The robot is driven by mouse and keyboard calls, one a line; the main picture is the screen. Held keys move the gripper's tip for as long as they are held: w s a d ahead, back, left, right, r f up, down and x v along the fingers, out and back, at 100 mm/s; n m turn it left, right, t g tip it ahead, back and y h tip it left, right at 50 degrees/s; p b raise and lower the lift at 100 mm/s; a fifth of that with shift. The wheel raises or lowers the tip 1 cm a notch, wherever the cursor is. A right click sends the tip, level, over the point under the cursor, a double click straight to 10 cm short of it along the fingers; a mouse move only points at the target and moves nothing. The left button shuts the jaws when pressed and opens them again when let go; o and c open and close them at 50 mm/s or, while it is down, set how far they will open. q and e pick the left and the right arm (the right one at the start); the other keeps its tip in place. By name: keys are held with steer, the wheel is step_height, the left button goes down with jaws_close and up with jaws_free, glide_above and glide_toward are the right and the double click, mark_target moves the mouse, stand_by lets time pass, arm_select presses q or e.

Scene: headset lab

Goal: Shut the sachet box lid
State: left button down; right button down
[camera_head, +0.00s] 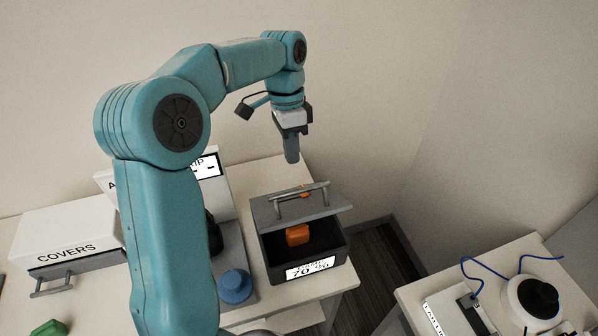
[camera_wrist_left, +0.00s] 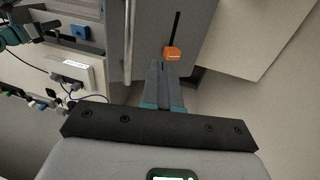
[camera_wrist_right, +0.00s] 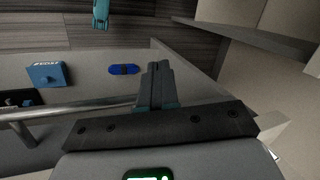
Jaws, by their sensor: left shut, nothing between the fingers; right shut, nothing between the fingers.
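The sachet box (camera_head: 329,258) is a dark grey open-topped box with a "70 %" label on its front, at the right end of the bench. Its grey lid (camera_head: 265,213) stands partly open, tilted up at the back, with a metal bar handle (camera_head: 300,192). An orange block (camera_head: 298,235) shows inside, under the lid. My left gripper (camera_head: 291,160) is shut and empty, pointing down above and behind the lid's raised edge. In the left wrist view its fingers (camera_wrist_left: 161,66) appear near an orange piece (camera_wrist_left: 173,54); contact cannot be told. My right gripper (camera_wrist_right: 157,65) is shut and empty, outside the head view.
A blue round knob (camera_head: 235,286) stands left of the box. A white "COVERS" drawer unit (camera_head: 70,235) is further left, and a green object (camera_head: 50,328) lies before it. A second table with a blue cable (camera_head: 485,272) stands at the right, across a floor gap.

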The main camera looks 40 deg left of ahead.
mark_target(293, 193)
arm_select(q)
steer(key=d+f, duration=0.1)
steer(key=s+d+f, duration=0.1)
steer(key=d+f, duration=0.1)
steer(key=shift+s+d+f, duration=0.1)
steer(key=shift+s+f, duration=0.05)
steer(key=shift+s, duration=0.15)
steer(key=shift+d, duration=0.15)
